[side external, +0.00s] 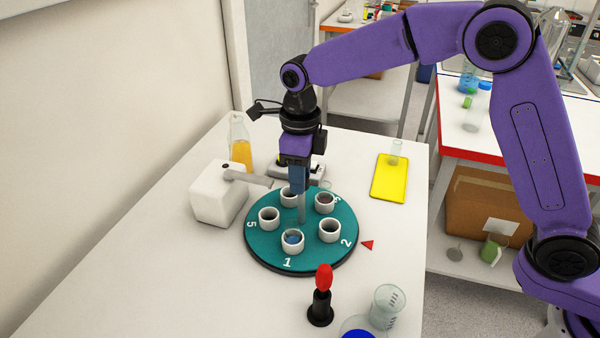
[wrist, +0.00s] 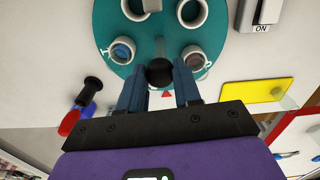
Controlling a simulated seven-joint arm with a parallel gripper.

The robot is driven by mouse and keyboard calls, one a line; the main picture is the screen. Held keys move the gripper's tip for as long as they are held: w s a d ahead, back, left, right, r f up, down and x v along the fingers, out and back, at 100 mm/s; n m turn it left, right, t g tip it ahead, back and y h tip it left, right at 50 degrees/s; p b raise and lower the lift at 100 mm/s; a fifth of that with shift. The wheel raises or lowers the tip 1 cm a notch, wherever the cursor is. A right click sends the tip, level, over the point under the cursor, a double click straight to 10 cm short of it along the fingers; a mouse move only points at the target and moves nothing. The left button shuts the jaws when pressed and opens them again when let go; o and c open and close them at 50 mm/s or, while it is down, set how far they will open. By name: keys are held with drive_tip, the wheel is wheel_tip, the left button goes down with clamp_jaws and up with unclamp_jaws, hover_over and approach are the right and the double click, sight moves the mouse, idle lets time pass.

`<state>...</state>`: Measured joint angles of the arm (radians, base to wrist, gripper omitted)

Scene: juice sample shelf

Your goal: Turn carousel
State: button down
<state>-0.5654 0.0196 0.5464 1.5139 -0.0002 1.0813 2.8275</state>
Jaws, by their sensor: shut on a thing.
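The teal carousel (side external: 262,248) is a round disc on the white bench, marked with numbers around its rim; it also shows in the wrist view (wrist: 107,25). Several white cups stand on it, and the cup by the 1 (side external: 292,241) holds something blue. A red triangle (side external: 367,245) lies on the bench beside the rim, closest to the 2. A grey post (side external: 302,210) rises from the disc's middle. My gripper (side external: 300,188) is above the disc, pointing down. In the wrist view its fingers are shut on the black ball knob (wrist: 159,72) on the post.
A white box with a grey arm (side external: 216,197) stands left of the disc, with an orange-juice flask (side external: 240,150) behind. A yellow tray (side external: 389,178) lies right. A red-topped black stand (side external: 320,305) and a beaker (side external: 388,307) stand in front. The bench's left front is clear.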

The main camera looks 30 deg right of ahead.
drive_tip(key=shift+m, duration=1)
drive_tip(key=c, duration=0.8)
unclamp_jaws()
wheel_tip(320, 180, up, 18)
drive_tip(key=shift+f, duration=0.25)
drive_tip(key=shift+c, duration=0.2)
